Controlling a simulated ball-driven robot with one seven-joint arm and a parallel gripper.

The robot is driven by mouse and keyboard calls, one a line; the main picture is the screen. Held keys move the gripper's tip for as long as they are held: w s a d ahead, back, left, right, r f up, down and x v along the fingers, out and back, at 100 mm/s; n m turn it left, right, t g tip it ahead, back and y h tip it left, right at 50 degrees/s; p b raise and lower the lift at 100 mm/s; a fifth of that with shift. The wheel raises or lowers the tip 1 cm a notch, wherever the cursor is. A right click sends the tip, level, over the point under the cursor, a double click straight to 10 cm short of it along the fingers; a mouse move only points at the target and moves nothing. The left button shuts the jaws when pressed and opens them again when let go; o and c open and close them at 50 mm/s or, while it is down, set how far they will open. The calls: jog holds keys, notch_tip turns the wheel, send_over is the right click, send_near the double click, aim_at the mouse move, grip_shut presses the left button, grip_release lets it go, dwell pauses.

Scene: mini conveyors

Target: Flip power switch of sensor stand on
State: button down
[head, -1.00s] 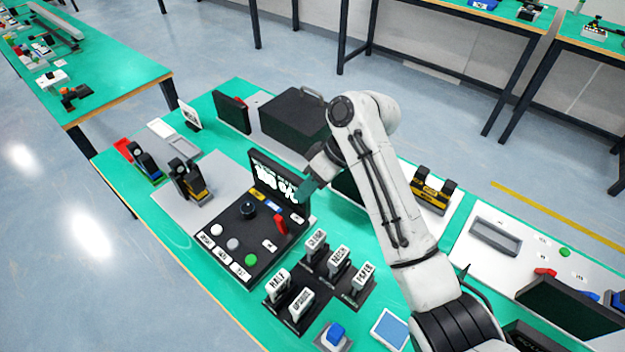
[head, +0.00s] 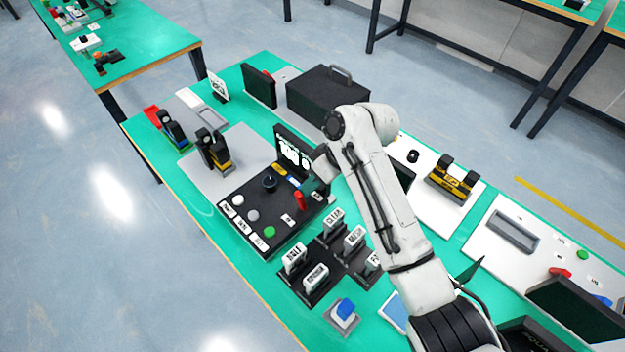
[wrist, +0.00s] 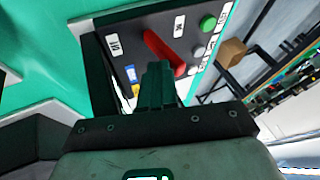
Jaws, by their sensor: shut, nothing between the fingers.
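A black control console (head: 243,190) with a lit screen (head: 293,154) stands on the green bench; I take it to be the sensor stand. Its red lever switch (head: 300,201) sits near the right side, and also shows in the wrist view (wrist: 164,52), slanting on the black panel between two white labels too small to read surely. My gripper (head: 311,187) is just above and right of the red lever in the head view. In the wrist view my gripper's fingers (wrist: 157,84) are shut and empty, right beside the lever; I cannot tell whether they touch it.
The console also carries a black knob (head: 269,183), a green button (head: 269,231) and white buttons. Several labelled upright blocks (head: 316,277) stand in front of it. A black case (head: 328,95) and a grey plate with black-and-yellow devices (head: 219,157) lie behind and left.

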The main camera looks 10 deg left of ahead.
aim_at(299, 195)
jog(key=shift+s+a+r+n+t+h+p, duration=0.35)
jog(key=shift+s+a+t+h+p, duration=0.45)
jog(key=shift+p, duration=0.35)
jog(key=shift+s+a+f, duration=0.1)
jog(key=shift+s+f, duration=0.1)
jog(key=shift+s, duration=0.2)
